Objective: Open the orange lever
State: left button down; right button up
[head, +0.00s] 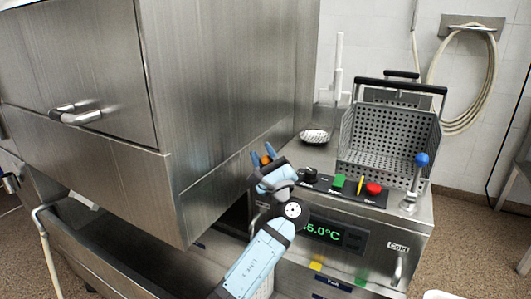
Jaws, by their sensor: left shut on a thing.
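The orange lever shows only as a small orange knob (265,160) at the left end of the steel fryer unit's top. My left gripper (263,158) reaches up from below, and its blue fingers are shut on the orange knob. The lever's stem is hidden behind the gripper and wrist. My right gripper is not in view.
A blue-knobbed lever (421,160) stands at the unit's right end. Between are a green button (339,181), a yellow switch (360,185) and a red button (374,189). A perforated basket (388,135) stands behind. A large steel cabinet (215,100) fills the left.

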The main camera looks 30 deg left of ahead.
pick_arm(q)
jog(key=shift+s+f, duration=0.15)
jog(key=shift+f, duration=0.05)
dwell(0.3)
jog(key=c, duration=0.8)
grip_release()
